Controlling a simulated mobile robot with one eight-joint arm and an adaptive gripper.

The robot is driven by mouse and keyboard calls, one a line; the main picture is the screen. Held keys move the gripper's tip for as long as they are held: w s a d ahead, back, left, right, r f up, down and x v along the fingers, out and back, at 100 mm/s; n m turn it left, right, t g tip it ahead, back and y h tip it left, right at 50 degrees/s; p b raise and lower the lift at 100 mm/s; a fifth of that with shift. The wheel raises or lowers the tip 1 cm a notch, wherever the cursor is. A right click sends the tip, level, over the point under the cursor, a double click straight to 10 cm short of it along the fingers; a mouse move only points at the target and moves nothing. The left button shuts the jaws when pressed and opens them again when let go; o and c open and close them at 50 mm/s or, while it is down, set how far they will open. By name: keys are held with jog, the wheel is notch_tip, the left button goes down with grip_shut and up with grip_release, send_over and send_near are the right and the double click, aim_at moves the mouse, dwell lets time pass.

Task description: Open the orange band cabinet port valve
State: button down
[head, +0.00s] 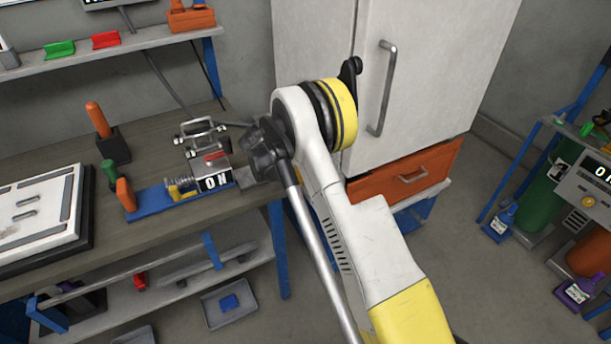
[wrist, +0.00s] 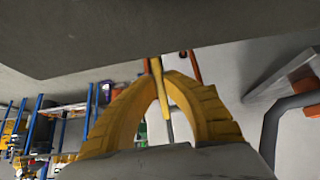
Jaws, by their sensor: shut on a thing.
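A white cabinet (head: 440,55) with an orange band (head: 440,172) along its bottom stands behind my arm in the head view. My arm covers part of its front, and I cannot make out a valve there. My gripper (wrist: 157,78) shows only in the wrist view; its two yellow fingers arch together at their tips. A thin yellow-orange piece (wrist: 164,98) stands between the fingers, and the gripper is shut on it. I cannot tell whether this piece is the valve's handle.
A workbench (head: 60,150) with a blue-based fixture is at the left in the head view. A grey door handle (head: 384,90) juts from the cabinet. A rack with bottles (head: 545,190) stands at the right. A dark grey slab (wrist: 150,35) fills the top of the wrist view.

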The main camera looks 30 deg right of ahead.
jog(key=c, duration=1.5)
grip_release()
jog(key=v, duration=1.2)
jog(key=shift+c, duration=0.5)
